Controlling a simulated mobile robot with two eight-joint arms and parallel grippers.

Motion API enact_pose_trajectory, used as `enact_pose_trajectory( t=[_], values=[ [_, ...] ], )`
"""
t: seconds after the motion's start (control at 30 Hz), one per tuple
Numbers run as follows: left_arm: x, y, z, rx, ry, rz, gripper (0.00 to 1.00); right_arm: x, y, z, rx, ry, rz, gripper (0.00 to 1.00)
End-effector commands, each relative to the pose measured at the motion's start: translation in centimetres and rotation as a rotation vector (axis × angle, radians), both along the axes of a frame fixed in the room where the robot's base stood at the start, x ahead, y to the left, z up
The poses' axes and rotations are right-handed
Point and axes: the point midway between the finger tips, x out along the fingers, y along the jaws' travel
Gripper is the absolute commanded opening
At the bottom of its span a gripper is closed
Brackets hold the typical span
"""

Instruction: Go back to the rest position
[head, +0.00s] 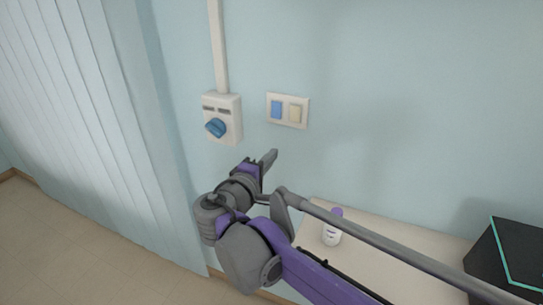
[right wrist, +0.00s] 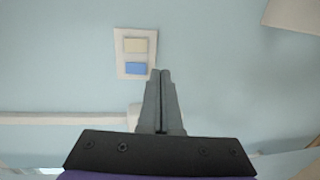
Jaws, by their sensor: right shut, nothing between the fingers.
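My right gripper (head: 264,161) is raised in front of the pale blue wall, just below the switch plate in the head view. In the right wrist view its two grey fingers (right wrist: 160,76) are together with nothing between them. The white switch plate (head: 288,110) carries a blue rocker (head: 276,109) and a cream rocker (head: 295,113). In the right wrist view the plate (right wrist: 120,60) is left of the fingertips, and a gap to them cannot be judged exactly. My left gripper is not in view.
A white box with a blue knob (head: 216,128) is on the wall left of the plate, under a vertical conduit (head: 218,45). A white bottle with a purple cap (head: 332,232) stands on the counter (head: 375,242). A black box (head: 507,258) is at right. A curtain (head: 95,120) hangs at left.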

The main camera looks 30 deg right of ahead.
Motion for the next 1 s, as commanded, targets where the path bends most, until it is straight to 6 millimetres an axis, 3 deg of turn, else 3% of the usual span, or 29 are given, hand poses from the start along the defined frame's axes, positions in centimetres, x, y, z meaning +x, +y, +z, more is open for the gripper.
enact_pose_trajectory(
  t=[0.27,0.37,0.47,0.63,0.8,1.0],
  values=[
    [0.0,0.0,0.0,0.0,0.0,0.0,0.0,-0.1,-0.1,-0.1,0.005,0.002,-0.001,0.0],
    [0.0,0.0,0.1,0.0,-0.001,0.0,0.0,-1.1,-0.7,-1.4,0.057,0.019,-0.015,0.0],
    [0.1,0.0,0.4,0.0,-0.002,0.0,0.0,-3.7,-1.8,-4.7,0.196,0.06,-0.047,0.0],
    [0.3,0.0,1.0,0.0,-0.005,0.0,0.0,-10.6,-2.0,-13.3,0.576,0.137,-0.121,0.0],
    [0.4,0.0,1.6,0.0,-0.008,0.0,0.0,-17.0,1.1,-20.5,0.982,0.164,-0.184,0.0],
    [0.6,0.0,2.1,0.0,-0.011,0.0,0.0,-21.2,5.3,-24.8,1.331,0.143,-0.223,0.0]
  ],
)
